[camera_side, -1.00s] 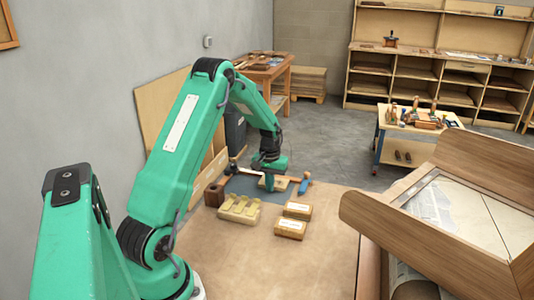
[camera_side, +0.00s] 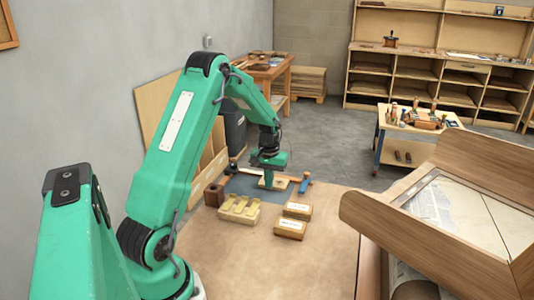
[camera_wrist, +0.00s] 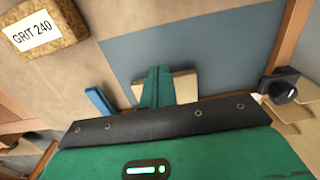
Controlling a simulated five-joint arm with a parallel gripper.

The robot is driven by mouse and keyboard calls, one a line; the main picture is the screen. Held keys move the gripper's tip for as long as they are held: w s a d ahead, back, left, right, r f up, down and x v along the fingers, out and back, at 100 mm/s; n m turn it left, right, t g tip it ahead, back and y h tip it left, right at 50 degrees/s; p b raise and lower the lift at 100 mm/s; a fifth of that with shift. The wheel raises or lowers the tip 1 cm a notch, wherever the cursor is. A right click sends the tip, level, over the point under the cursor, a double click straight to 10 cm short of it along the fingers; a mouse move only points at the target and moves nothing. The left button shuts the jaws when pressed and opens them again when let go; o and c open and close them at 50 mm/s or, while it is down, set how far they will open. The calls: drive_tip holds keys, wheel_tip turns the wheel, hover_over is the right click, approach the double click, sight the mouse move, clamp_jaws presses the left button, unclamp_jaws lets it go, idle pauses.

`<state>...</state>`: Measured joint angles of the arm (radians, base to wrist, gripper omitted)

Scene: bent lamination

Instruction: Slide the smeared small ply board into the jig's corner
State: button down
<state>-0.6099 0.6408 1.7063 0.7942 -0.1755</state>
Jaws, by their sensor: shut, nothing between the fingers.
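The small pale ply board (camera_side: 279,184) lies on the grey-blue mat (camera_side: 243,186) in the side view. My gripper (camera_side: 268,186) points down at it with its fingers shut and empty. In the wrist view the green fingers (camera_wrist: 157,88) cross in front of the board (camera_wrist: 185,86), which shows on both sides of them and is partly hidden. I cannot tell whether the fingertips touch it. An orange strip (camera_side: 290,178) and a blue upright piece (camera_side: 305,183) stand near the board. I cannot make out the jig's corner or any smear for certain.
Two labelled blocks (camera_side: 291,229) stand in front of the mat; one reads GRIT 240 (camera_wrist: 45,30) in the wrist view. A pale block with yellowish pieces (camera_side: 238,208) and a brown block (camera_side: 213,195) stand to the left. The front of the bench (camera_side: 255,270) is clear.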

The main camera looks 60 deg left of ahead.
drive_tip(key=shift+r, duration=2.45)
drive_tip(key=a, duration=0.7)
drive_tip(key=shift+a+f, duration=0.15)
drive_tip(key=shift+a, duration=0.1)
drive_tip(key=shift+f, duration=0.1)
drive_tip(key=shift+f, duration=0.9)
wheel_tip(320, 180, down, 3)
drive_tip(key=shift+r, duration=0.2)
drive_tip(key=w+d, duration=0.9)
drive_tip(key=shift+f, duration=0.5)
